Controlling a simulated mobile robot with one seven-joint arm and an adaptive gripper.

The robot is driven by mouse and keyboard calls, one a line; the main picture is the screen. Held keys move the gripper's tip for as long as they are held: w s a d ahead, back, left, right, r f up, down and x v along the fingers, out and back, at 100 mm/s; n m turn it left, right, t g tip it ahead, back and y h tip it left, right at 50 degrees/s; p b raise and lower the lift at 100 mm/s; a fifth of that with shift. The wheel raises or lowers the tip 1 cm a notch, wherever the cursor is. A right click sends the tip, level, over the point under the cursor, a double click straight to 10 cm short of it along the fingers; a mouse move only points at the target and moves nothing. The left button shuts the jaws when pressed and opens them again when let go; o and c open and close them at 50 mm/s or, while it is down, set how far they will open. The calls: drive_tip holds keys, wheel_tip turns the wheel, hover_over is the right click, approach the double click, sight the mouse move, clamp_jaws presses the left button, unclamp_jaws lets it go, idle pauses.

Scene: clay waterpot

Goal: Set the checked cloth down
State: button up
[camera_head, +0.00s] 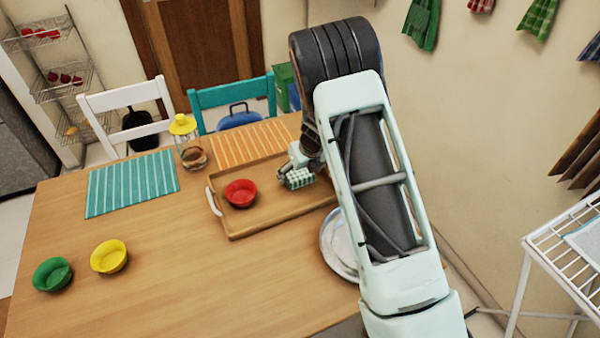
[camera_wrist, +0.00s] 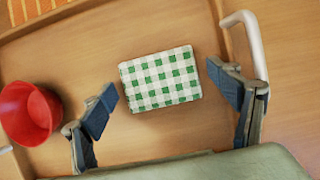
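The checked cloth (camera_wrist: 160,79) is a small folded green-and-white rectangle. In the wrist view it appears to lie flat on the wooden tray (camera_wrist: 190,130), between and just beyond my fingertips. My gripper (camera_wrist: 163,80) is open, with a visible gap between each finger and the cloth. In the head view the cloth (camera_head: 298,179) shows over the right part of the tray (camera_head: 262,219), just under my gripper (camera_head: 290,168). My arm hides the tray's right end there.
A red bowl (camera_head: 240,193) sits in the tray, left of the cloth; it also shows in the wrist view (camera_wrist: 30,113). A silver plate (camera_head: 338,245) is partly behind my arm. A yellow-lidded jar (camera_head: 188,142) stands behind the tray. Yellow (camera_head: 109,256) and green (camera_head: 52,274) bowls are at left.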

drive_tip(key=p+v, duration=0.1)
drive_tip(key=v, duration=1.1)
drive_tip(key=shift+r+p, duration=0.15)
drive_tip(key=shift+p, duration=0.2)
